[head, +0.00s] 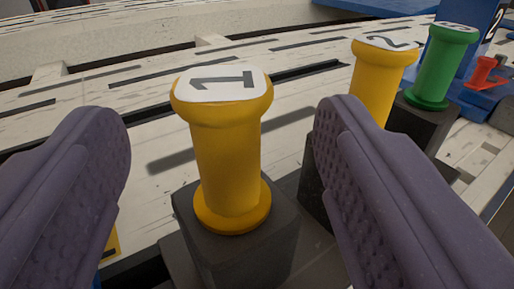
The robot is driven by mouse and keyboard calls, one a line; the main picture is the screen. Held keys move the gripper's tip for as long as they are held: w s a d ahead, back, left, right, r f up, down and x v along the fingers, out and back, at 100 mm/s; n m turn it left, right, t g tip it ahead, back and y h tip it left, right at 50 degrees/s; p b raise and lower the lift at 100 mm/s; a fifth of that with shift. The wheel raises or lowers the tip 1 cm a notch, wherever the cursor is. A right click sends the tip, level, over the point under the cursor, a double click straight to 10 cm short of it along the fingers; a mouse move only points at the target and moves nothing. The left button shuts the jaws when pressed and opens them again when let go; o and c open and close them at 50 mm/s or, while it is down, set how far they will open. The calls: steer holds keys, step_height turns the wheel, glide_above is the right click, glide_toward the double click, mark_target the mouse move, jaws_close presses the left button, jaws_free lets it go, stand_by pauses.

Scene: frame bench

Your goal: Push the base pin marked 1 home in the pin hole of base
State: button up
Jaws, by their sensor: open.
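The base pin marked 1 (226,160) is yellow, with a white label on its head. It stands upright on a dark block (245,260), its lower flange at the block's top. My gripper (224,130) is open, with one purple finger on each side of the pin. Gaps show between the pin and both fingers in the picture. I cannot tell any pin hole of the base in this view.
A yellow pin marked 2 (378,80) stands to the right, partly behind my right finger. A green pin (440,70) stands on a dark block beyond it. Blue parts and a small red piece (485,72) lie at the far right. A pale slotted surface (100,90) extends behind.

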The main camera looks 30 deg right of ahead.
mark_target(223, 65)
steer(key=b+x, duration=0.2)
steer(key=x, duration=0.4)
steer(key=shift+d+b, duration=0.1)
steer(key=shift+b, duration=0.3)
steer(key=shift+r, duration=0.15)
jaws_close()
